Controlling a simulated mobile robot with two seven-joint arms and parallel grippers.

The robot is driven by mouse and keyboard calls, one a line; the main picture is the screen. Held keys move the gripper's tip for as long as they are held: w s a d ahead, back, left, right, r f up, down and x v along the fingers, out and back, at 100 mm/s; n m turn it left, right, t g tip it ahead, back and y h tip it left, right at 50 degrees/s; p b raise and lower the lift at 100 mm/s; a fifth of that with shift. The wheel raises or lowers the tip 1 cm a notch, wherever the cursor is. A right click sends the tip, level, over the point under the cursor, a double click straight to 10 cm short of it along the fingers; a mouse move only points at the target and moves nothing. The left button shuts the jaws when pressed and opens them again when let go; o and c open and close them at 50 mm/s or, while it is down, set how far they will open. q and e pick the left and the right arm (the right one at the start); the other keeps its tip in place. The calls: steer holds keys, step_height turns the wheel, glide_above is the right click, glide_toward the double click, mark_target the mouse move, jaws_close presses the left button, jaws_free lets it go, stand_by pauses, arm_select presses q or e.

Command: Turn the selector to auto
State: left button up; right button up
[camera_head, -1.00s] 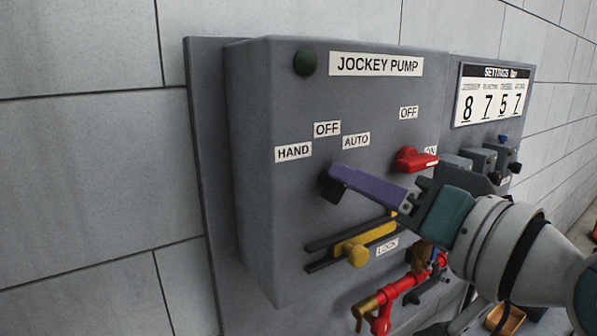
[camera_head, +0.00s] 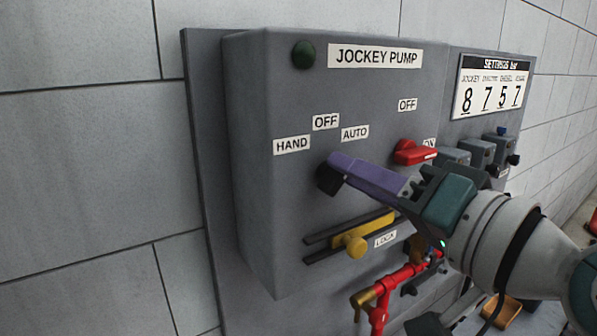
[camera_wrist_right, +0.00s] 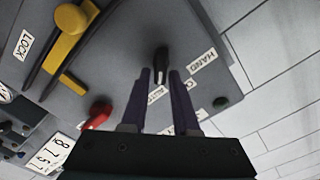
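The selector (camera_head: 328,180) is a black knob on the front of the grey jockey pump box (camera_head: 290,230), below the labels HAND (camera_head: 291,145), OFF (camera_head: 326,121) and AUTO (camera_head: 355,133). My right gripper (camera_head: 338,172) has purple fingers reaching to the knob and partly hiding it. In the right wrist view the selector (camera_wrist_right: 161,62) shows between and just beyond the tips of the two spread fingers (camera_wrist_right: 160,75). Whether they touch it I cannot tell. Its exact pointing direction is unclear. My left gripper is not in view.
A red switch (camera_head: 412,152) sits to the right, close above my right gripper. A yellow sliding latch (camera_head: 362,236) lies below it. A red pipe with a brass end (camera_head: 385,287) is lower down. The tiled wall at the left is clear.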

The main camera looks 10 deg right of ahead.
steer(key=shift+o, duration=1.3)
steer(key=b+v, duration=0.3)
steer(key=v, duration=0.7)
steer(key=shift+b, duration=0.35)
